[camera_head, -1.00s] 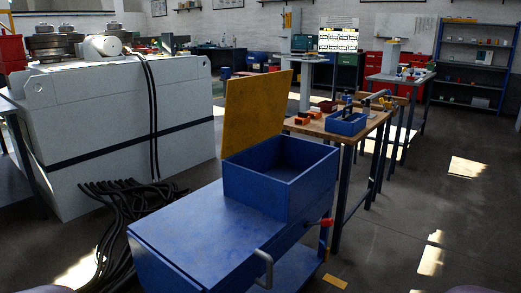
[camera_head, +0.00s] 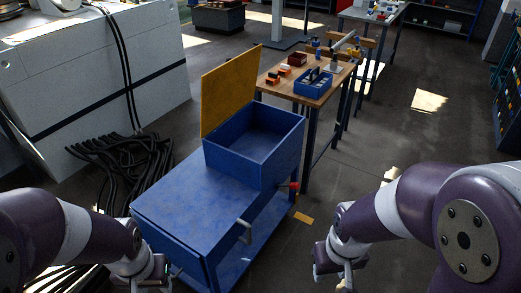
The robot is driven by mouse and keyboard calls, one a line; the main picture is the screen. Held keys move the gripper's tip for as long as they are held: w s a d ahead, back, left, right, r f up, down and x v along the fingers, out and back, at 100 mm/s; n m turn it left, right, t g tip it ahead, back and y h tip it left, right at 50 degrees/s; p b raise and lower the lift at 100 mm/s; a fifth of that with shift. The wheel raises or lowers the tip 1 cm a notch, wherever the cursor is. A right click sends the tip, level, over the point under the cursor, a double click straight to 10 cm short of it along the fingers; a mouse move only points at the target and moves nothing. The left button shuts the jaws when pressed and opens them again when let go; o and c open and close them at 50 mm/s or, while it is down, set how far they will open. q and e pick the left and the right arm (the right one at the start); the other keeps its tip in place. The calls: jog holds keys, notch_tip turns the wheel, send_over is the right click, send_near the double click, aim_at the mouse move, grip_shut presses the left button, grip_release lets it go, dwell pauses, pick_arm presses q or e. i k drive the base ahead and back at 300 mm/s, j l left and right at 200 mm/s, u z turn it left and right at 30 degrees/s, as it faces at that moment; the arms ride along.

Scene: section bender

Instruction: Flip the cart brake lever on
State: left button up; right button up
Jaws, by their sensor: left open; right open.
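The blue cart (camera_head: 190,200) stands in the middle of the view. A lever with a red knob (camera_head: 294,186) sticks out from its right side, just below the open box. I take it for the brake lever, and its exact setting is hard to tell. My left gripper (camera_head: 155,285) is at the bottom edge, by the cart's near left corner, partly cut off. My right gripper (camera_head: 338,277) is at the bottom, to the right of the cart and nearer than the red knob, apart from it. Both grippers are open and I see nothing in them.
A grey handle (camera_head: 244,230) sticks out of the cart's near right side. A yellow lid (camera_head: 228,88) stands up from the open box (camera_head: 253,140). A wooden workbench (camera_head: 310,90) stands behind. Black cables (camera_head: 120,160) lie on the left floor.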

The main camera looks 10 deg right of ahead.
aim_at(292, 186)
jog(key=i+l+u, duration=0.3)
jog(key=i+l, duration=0.2)
jog(key=i+l+u, duration=0.15)
jog(key=l, duration=0.3)
jog(key=i+l+u, duration=0.3)
jog(key=i+l, duration=0.15)
jog(key=l, duration=0.3)
jog(key=i+l+u, duration=0.15)
jog(key=l, duration=0.25)
jog(key=i+l+u, duration=0.15)
jog(key=l, duration=0.25)
